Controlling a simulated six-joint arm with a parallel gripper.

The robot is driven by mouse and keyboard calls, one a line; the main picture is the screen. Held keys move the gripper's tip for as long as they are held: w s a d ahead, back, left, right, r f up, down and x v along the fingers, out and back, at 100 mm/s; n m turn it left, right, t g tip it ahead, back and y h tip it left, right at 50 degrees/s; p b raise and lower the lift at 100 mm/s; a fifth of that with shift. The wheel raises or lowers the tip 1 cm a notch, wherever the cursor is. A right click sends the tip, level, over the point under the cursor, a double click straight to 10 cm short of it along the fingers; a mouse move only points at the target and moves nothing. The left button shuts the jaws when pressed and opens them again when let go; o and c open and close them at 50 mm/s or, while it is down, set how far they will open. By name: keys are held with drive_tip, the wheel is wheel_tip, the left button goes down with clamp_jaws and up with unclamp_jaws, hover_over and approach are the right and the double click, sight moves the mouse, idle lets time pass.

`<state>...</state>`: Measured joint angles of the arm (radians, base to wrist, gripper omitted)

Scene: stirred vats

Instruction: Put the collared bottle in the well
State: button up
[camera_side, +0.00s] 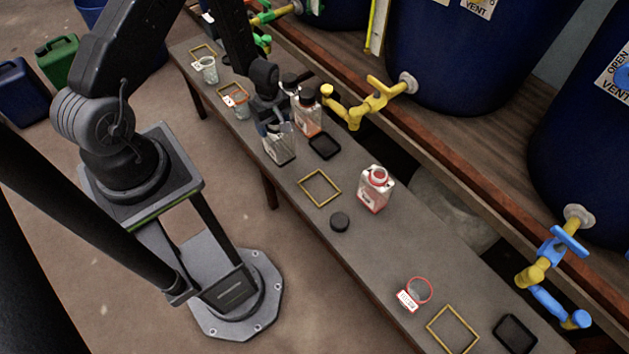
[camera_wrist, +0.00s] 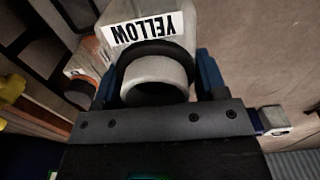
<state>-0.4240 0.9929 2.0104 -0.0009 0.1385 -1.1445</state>
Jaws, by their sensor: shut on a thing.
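My gripper (camera_side: 272,124) is shut on a pale, see-through bottle (camera_side: 281,150) over the bench. In the wrist view the bottle (camera_wrist: 154,82) sits between the blue fingers. A dark collar rings its open neck, and a white label reads YELLOW. I cannot tell whether its base touches the bench. A shallow black square tray (camera_side: 325,146), which may be the well, lies just right of the bottle. A similar black tray (camera_side: 515,334) lies at the bench's near right end. I cannot tell which one the task means.
A black-capped bottle with an orange label (camera_side: 308,117) stands close beside my gripper. A red-and-white bottle (camera_side: 375,190), a black round cap (camera_side: 340,221) and yellow square frames (camera_side: 319,188) are further right. A yellow tap (camera_side: 357,106) juts out near the bench. A red-ringed, tagged item (camera_side: 417,291) stands nearer.

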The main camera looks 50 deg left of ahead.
drive_tip(key=w+d+f, duration=0.6)
drive_tip(key=d+f, duration=0.5)
drive_tip(key=shift+d, duration=0.25)
drive_tip(key=shift+f, duration=0.15)
drive_tip(key=o, duration=1.2)
